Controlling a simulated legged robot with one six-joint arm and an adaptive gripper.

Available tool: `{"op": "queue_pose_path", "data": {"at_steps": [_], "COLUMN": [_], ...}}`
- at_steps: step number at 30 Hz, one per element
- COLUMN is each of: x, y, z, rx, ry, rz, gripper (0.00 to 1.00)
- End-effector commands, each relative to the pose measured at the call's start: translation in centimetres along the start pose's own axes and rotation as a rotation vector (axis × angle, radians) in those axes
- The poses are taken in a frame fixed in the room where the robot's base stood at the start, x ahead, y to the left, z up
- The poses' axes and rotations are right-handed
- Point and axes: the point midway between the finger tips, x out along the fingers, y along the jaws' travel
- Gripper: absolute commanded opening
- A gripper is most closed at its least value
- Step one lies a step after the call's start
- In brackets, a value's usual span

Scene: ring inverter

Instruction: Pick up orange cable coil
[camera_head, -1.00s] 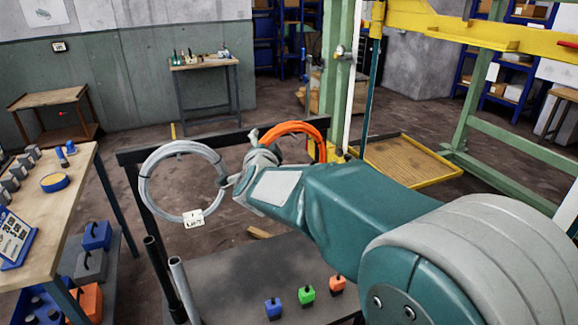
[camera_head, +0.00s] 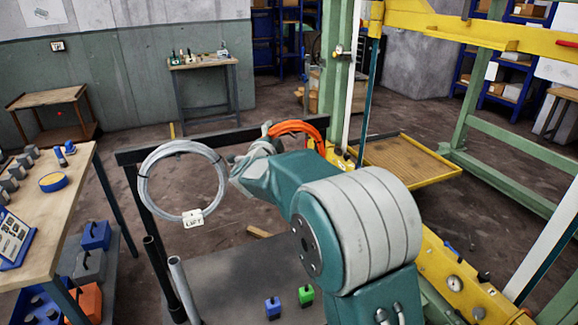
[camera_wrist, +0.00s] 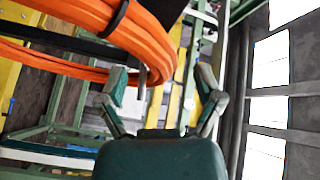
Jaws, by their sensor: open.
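The orange cable coil (camera_head: 301,129) hangs at the right end of the dark rail in the head view, partly hidden behind my arm. In the wrist view its thick orange bundle (camera_wrist: 90,75) with a dark tie fills the upper left, close to my gripper. My gripper (camera_wrist: 166,82) is open, its two fingers spread apart with nothing held between them. The coil lies beside and in front of the left finger; whether they touch I cannot tell. A grey peg end shows between the fingers. In the head view my fingers (camera_head: 266,132) are small and partly hidden at the coil's left side.
A grey cable coil (camera_head: 186,216) with a tag hangs left on the same dark rail (camera_head: 135,157). Blue and green blocks (camera_head: 273,308) stand on the dark table below. A yellow tray (camera_head: 408,160) and green posts stand to the right. A wooden bench is at left.

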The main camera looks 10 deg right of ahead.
Motion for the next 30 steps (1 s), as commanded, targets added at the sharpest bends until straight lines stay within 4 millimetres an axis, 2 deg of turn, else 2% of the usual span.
{"op": "queue_pose_path", "data": {"at_steps": [3, 6, 14, 15, 17, 18, 20, 21, 30], "x": [2.0, 3.0, 3.4, 3.4, 3.4, 3.4, 3.4, 3.4, 3.4], "y": [0.3, 0.2, 0.2, 0.2, 0.2, 0.2, 0.2, 0.2, 0.0], "z": [-0.2, -0.3, -0.2, -0.2, -0.2, -0.2, -0.2, -0.2, -0.4], "rx": [0.0, 0.001, 0.0, 0.0, 0.0, 0.0, 0.0, 0.0, 0.001], "ry": [0.002, 0.002, 0.0, 0.0, 0.0, 0.0, 0.0, 0.0, 0.003], "rz": [0.002, 0.0, 0.001, 0.001, 0.001, 0.001, 0.001, 0.001, -0.003], "gripper": [0.85, 0.85, 0.85, 0.76, 0.49, 0.31, 0.05, 0.0, 0.0]}}
